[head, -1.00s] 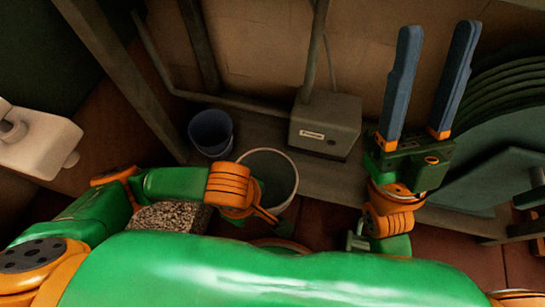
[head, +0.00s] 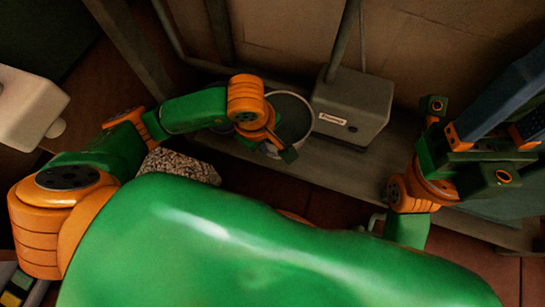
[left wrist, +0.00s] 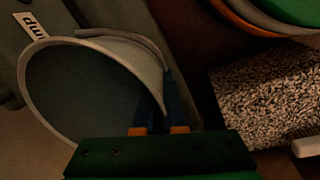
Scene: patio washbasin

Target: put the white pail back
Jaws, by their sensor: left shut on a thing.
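The white pail (head: 293,112) is over the grey low shelf, just left of the grey box, with its open mouth up. I cannot tell whether its base touches the shelf. It fills the left of the left wrist view (left wrist: 95,85), close to the camera. My left gripper (left wrist: 158,112) is shut on the near side of the pail's rim; its blue fingers partly hide behind the wall. My right gripper (head: 515,95) is away at the right, its long blue fingers apart and empty, tips cut off by the picture's edge.
The grey box (head: 352,108) with a label stands right beside the pail on the shelf (head: 335,165). A speckled stone block (head: 183,165) lies in front, below my left arm. A white fixture (head: 28,105) is at the far left. A post rises behind the box.

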